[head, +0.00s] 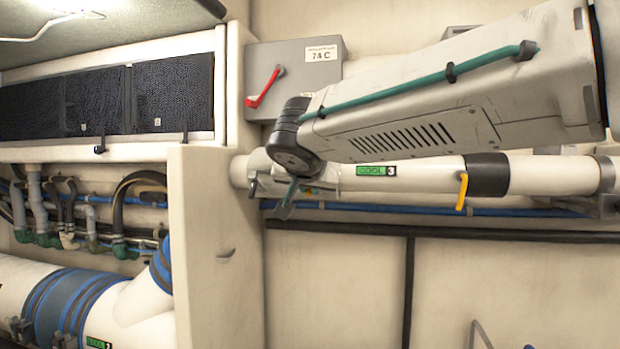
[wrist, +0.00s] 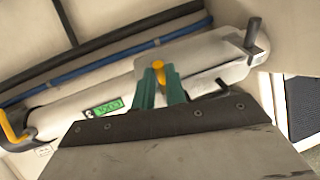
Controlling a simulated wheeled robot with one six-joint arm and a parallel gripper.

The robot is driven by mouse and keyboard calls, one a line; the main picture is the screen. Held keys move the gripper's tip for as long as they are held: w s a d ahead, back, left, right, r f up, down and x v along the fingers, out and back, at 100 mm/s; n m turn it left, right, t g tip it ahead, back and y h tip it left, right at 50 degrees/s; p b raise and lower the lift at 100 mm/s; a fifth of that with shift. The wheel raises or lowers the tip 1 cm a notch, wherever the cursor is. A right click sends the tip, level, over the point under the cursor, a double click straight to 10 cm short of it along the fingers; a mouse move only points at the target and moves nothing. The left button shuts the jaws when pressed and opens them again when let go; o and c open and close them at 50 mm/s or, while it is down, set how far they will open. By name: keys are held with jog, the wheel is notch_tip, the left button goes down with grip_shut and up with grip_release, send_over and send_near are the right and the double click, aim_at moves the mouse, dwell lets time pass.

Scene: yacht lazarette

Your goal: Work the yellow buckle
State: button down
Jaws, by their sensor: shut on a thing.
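The yellow buckle (wrist: 158,67) shows in the wrist view as a small round-ended yellow piece in front of the grey-white sleeve on the pipe. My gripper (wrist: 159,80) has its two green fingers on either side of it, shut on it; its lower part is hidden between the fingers. In the head view my gripper (head: 286,204) is at the left part of the white pipe (head: 420,173), below my dark wrist joint. My wrist and fingers mostly hide the buckle there.
A second yellow handle (head: 462,191) hangs by a black band on the pipe's right part. A green label (head: 377,171) lies between. A grey box (head: 293,75) with a red lever (head: 263,88) is above. A cream partition (head: 214,245) stands left; a blue hose (head: 420,211) runs below.

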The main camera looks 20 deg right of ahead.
jog(key=shift+s+a+f+t+h, duration=0.1)
jog(key=shift+f+t+h, duration=0.4)
jog(key=shift+f+t, duration=0.5)
jog(key=shift+r, duration=0.15)
jog(key=c, duration=1.5)
grip_release()
jog(key=shift+o, duration=0.2)
jog(key=v, duration=0.7)
jog(key=shift+s+a, duration=0.15)
jog(key=shift+s, duration=0.2)
